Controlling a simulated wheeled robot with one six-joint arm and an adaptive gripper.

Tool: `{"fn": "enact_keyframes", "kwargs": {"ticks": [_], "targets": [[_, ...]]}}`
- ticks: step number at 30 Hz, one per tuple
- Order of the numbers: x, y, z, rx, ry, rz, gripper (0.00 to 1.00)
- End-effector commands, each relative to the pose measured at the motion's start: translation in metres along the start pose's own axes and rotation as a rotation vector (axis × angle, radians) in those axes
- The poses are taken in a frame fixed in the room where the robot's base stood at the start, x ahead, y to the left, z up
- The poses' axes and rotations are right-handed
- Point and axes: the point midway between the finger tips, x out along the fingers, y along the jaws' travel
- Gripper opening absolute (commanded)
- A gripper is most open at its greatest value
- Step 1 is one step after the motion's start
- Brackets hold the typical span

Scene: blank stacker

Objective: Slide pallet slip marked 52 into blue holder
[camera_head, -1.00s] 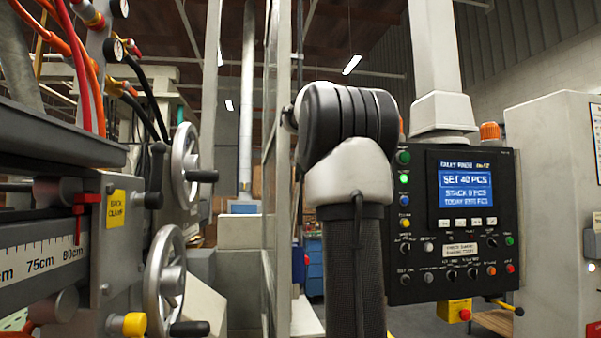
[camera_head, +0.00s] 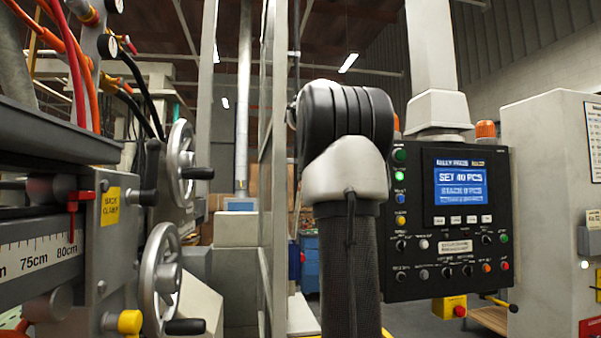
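Neither the pallet slip marked 52 nor the blue holder can be made out in the head view. My own arm stands upright in the middle of the picture, with a dark sleeve and a grey and black joint, and hides what is behind it. My gripper is not in view.
On the left is a machine with two handwheels (camera_head: 160,280), a ruler scale (camera_head: 40,256) and hoses. On the right is a black control panel (camera_head: 455,220) with a lit screen (camera_head: 460,187) and buttons. A grey cabinet (camera_head: 545,190) stands at the far right. Floor shows below the panel.

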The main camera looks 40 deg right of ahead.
Motion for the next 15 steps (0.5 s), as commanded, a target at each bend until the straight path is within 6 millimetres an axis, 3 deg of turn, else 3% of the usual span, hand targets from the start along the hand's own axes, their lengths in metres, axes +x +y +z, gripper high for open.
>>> {"fn": "enact_keyframes", "kwargs": {"ticks": [15], "targets": [[-0.0005,0.0052,-0.0006,0.000,0.001,0.000,0.00]]}}
